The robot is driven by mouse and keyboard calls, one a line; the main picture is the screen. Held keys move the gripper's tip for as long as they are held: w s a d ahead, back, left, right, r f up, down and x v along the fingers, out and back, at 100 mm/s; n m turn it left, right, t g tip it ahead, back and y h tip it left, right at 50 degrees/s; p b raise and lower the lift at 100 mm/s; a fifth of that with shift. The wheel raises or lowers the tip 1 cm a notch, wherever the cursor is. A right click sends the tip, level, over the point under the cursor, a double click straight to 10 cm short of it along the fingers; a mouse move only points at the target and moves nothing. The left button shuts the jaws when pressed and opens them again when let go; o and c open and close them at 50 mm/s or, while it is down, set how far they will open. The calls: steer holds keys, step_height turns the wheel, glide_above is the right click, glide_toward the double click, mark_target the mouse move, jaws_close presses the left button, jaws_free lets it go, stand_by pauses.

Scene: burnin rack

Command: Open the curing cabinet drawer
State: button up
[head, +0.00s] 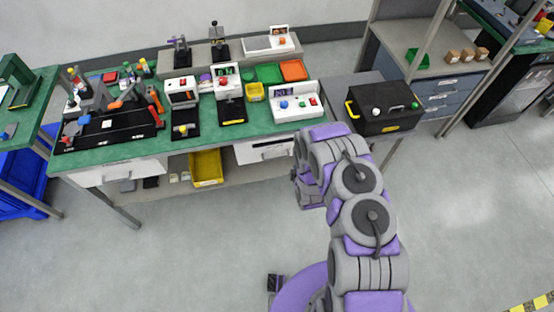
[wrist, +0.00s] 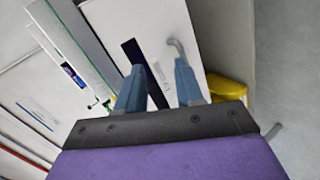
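A white drawer front (head: 265,151) with a black strip sits under the right part of the green-topped bench in the head view. No readable label tells whether it is the curing cabinet drawer. In the wrist view a white panel (wrist: 200,40) carries a black strip (wrist: 133,52) and a small grey curved handle (wrist: 176,47). My gripper (wrist: 159,70) is open, its two blue fingers pointing at this panel. The handle shows just beyond the right fingertip; I cannot tell whether they touch. In the head view my arm hides the fingers.
The bench (head: 225,132) holds several devices and bins. A second white drawer front (head: 118,172) is at its left. A yellow bin (head: 207,167) stands on the lower shelf. A black box (head: 383,122) with a yellow handle stands right of the bench. Floor in front is clear.

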steer(key=s+a+f+n+t+y+p, duration=0.1)
steer(key=s+a+f+n+t+y, duration=0.25)
steer(key=s, duration=0.65)
steer(key=w+a+f+h+b, duration=0.1)
steer(key=w+a+f+b, duration=0.1)
steer(key=w+b, duration=0.5)
steer(key=w+a+f+b, duration=0.3)
steer(key=w+b, duration=0.4)
steer(key=w, duration=0.2)
steer(key=shift+w+a+g+h, duration=0.3)
steer(key=shift+a+g+h, duration=0.05)
steer(key=shift+a, duration=0.05)
steer(key=shift+m, duration=0.25)
jaws_close()
